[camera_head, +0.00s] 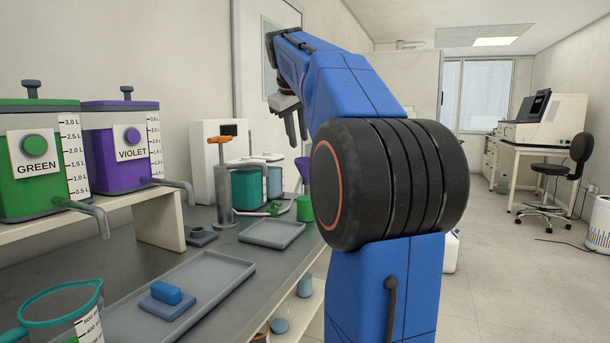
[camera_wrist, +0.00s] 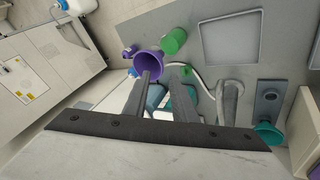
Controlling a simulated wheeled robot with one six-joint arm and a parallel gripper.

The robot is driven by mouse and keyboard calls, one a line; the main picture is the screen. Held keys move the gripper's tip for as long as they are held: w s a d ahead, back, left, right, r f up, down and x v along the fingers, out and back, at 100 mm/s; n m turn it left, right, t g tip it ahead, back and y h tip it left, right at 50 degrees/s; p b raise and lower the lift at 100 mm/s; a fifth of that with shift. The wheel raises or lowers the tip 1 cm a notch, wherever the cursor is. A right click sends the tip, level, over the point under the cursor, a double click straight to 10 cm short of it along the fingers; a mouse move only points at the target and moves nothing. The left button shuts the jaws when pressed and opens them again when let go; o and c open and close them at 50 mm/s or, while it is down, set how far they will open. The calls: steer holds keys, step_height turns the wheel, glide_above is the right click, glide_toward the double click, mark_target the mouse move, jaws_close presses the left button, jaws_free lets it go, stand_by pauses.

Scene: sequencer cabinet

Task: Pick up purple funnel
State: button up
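The purple funnel (camera_head: 302,166) shows in the head view at the far part of the counter, partly hidden behind my arm. In the head view my gripper (camera_head: 295,128) hangs above the counter and the funnel, pointing down.
A green cup (camera_wrist: 173,41) stands close beside the funnel. A grey post with an orange handle (camera_head: 221,180) and teal and blue containers (camera_head: 248,188) stand near. A grey tray (camera_head: 272,234) lies on the counter. Green and violet dispensers (camera_head: 120,148) sit on a shelf at left.

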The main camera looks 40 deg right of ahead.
mark_target(300, 167)
steer(key=shift+w+a+x, duration=0.1)
steer(key=shift+x, duration=2.15)
steer(key=shift+w+a+x, duration=0.1)
steer(key=shift+w+x, duration=0.05)
steer(key=shift+x, duration=2.05)
steer(key=shift+w+a+x, duration=0.1)
steer(key=shift+x, duration=2.15)
jaws_close()
